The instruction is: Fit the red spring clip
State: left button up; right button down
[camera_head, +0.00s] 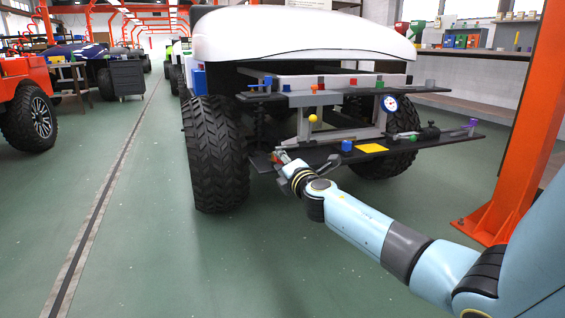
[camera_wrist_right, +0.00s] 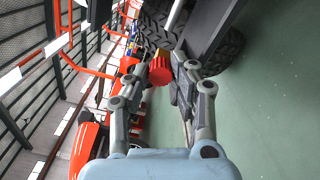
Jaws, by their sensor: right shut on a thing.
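My right gripper (camera_head: 281,157) is at the left front end of the cart's lower black shelf (camera_head: 330,156). In the right wrist view my right gripper (camera_wrist_right: 160,75) has its two fingers closed on a small red ribbed piece (camera_wrist_right: 160,71), which looks like the red spring clip. Its far side is hidden, and a bit of yellow shows beyond it. In the head view only a small red-orange patch (camera_head: 275,158) shows at the fingertips. Whether the piece touches the shelf cannot be told. My left gripper is in neither view.
A blue cup (camera_head: 346,145) and a yellow plate (camera_head: 371,148) lie on the lower shelf. A big tyre (camera_head: 215,155) stands left of my gripper; an orange post (camera_head: 520,130) is at right.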

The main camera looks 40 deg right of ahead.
jog(key=c, duration=1)
grip_release()
jog(key=shift+c, duration=0.2)
jog(key=shift+s, duration=0.1)
jog(key=v, duration=1.1)
jog(key=shift+s, duration=0.4)
